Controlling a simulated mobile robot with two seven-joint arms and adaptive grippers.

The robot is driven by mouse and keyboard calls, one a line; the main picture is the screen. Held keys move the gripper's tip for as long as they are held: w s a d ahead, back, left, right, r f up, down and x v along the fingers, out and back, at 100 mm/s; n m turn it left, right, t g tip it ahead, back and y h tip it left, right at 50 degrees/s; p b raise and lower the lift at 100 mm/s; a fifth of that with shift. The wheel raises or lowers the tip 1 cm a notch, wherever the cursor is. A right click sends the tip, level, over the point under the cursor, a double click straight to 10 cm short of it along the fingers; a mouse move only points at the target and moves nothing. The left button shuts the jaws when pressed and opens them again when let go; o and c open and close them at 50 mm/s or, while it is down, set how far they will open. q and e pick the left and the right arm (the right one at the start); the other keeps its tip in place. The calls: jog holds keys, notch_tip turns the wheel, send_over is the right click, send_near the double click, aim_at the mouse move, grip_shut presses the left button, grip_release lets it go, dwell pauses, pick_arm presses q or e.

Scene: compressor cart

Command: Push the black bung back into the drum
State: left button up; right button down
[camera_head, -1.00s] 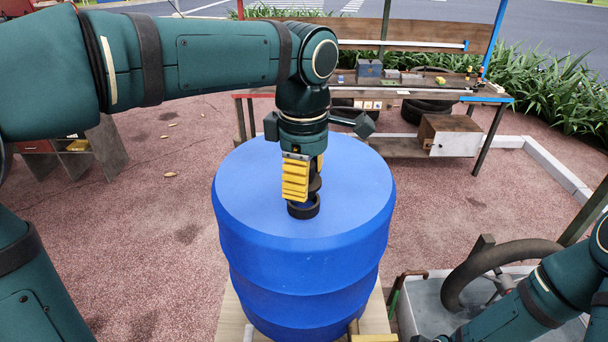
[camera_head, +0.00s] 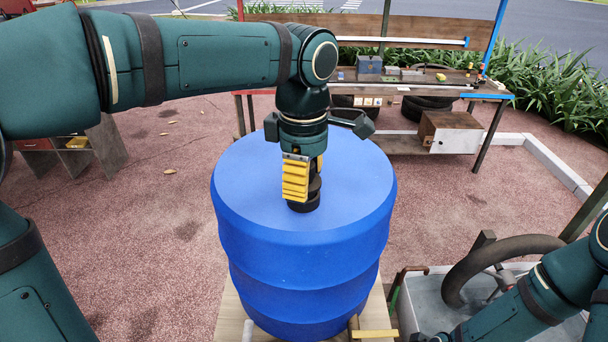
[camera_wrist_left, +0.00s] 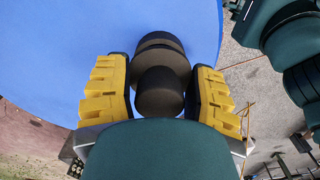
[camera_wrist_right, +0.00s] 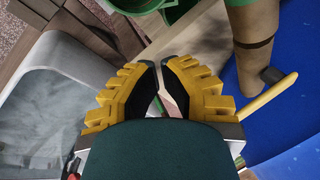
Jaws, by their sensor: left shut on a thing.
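The blue drum (camera_head: 340,185) stands upright in front of me. My left gripper (camera_head: 302,186) points down over its top and is shut on the black bung (camera_wrist_left: 158,90), which sits between both yellow fingers in the left wrist view. The bung's lower end meets the black ring (camera_head: 303,207) of the drum's opening, with no clear gap visible. The fingers partly hide this contact, so I cannot tell how deep the bung sits. My right gripper (camera_wrist_right: 160,75) is empty, its fingertips a narrow gap apart, low beside the drum.
A mallet-like tool with a yellow handle (camera_head: 376,334) lies by the drum's base. A grey tub (camera_head: 425,300) with a dark wheel-like ring (camera_head: 480,262) stands at the right. A workbench (camera_head: 400,88) is behind the drum.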

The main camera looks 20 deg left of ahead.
pick_arm(q)
jog(key=shift+f+b, duration=0.55)
jog(key=shift+f, duration=0.35)
jog(key=o, duration=1.2)
jog(key=shift+c, duration=0.2)
notch_tip(320, 180, up, 12)
jog(key=shift+r, duration=0.1)
